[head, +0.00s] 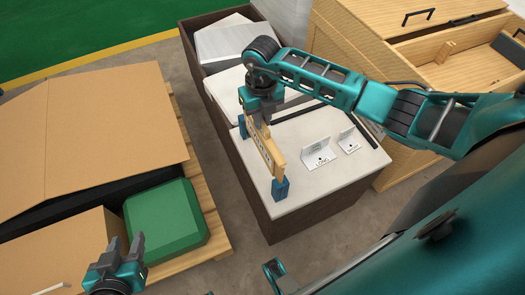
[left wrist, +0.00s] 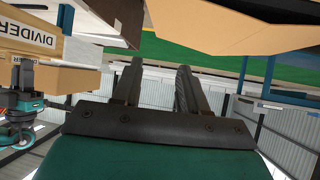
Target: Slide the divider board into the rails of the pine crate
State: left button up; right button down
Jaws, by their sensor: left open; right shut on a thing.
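The wooden divider board (head: 267,152) carries a white label reading "DIVIDER" and stands on edge between two posts with blue feet (head: 280,188) on a pale-topped bench. My right gripper (head: 262,112) is shut on it at its far upper part. The label also shows in the left wrist view (left wrist: 30,37), with part of my right gripper (left wrist: 22,105) beside the board. I cannot tell how far the board sits between the posts. My left gripper (head: 125,250) is open and empty, low at the left; its fingers (left wrist: 152,88) are apart.
The pale bench top (head: 310,190) holds white bracket cards marked "LONG" (head: 319,156) and "SHORT" (head: 349,143).

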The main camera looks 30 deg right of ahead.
jog(key=shift+r+p, duration=1.5)
jog(key=shift+r, duration=0.5)
